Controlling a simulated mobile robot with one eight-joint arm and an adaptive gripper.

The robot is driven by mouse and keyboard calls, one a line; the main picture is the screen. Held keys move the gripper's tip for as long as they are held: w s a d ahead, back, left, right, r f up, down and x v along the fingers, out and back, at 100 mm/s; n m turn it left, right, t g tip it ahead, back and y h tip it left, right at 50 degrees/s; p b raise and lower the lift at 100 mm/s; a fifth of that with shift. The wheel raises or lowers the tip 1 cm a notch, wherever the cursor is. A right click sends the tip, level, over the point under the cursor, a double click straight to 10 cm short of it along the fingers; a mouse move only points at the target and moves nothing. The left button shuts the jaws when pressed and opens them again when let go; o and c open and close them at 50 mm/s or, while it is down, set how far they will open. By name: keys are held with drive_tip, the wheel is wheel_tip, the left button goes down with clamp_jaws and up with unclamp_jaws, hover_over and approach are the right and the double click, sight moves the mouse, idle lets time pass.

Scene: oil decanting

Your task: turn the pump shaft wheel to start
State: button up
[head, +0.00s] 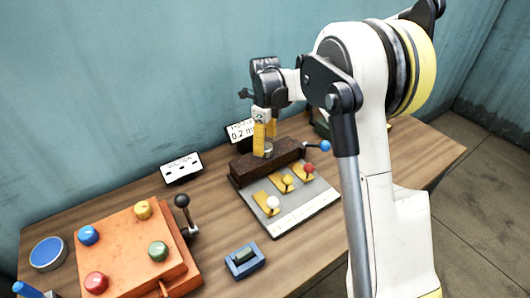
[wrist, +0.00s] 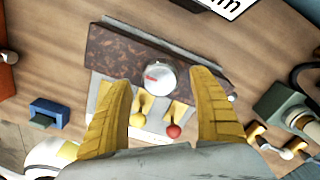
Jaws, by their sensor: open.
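My gripper (head: 265,146) points down over the dark brown block (head: 240,168) on the table. In the wrist view its two yellow fingers (wrist: 160,82) are apart with nothing held. A round silver disc (wrist: 160,76) with a red mark sits on the block (wrist: 125,48) and shows between the fingers; I cannot tell the gap in height. No part is clearly marked as the pump shaft wheel. A dark green body (wrist: 285,108) with a pale cylinder stands at the right in the wrist view, a dark curved part (wrist: 304,75) beside it. In the head view my arm hides much there.
A grey panel (head: 305,205) with white, yellow and red knobs lies before the block. A blue-knobbed lever (head: 325,146) sticks out right. An orange box (head: 125,245) with several coloured knobs, a black-knobbed lever (head: 183,203) and a blue block (head: 244,261) stand left and front.

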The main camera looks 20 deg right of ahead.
sight(265, 149)
drive_tip(key=shift+f+b, duration=0.3)
drive_tip(key=shift+f, duration=1.2)
drive_tip(key=c, duration=1.2)
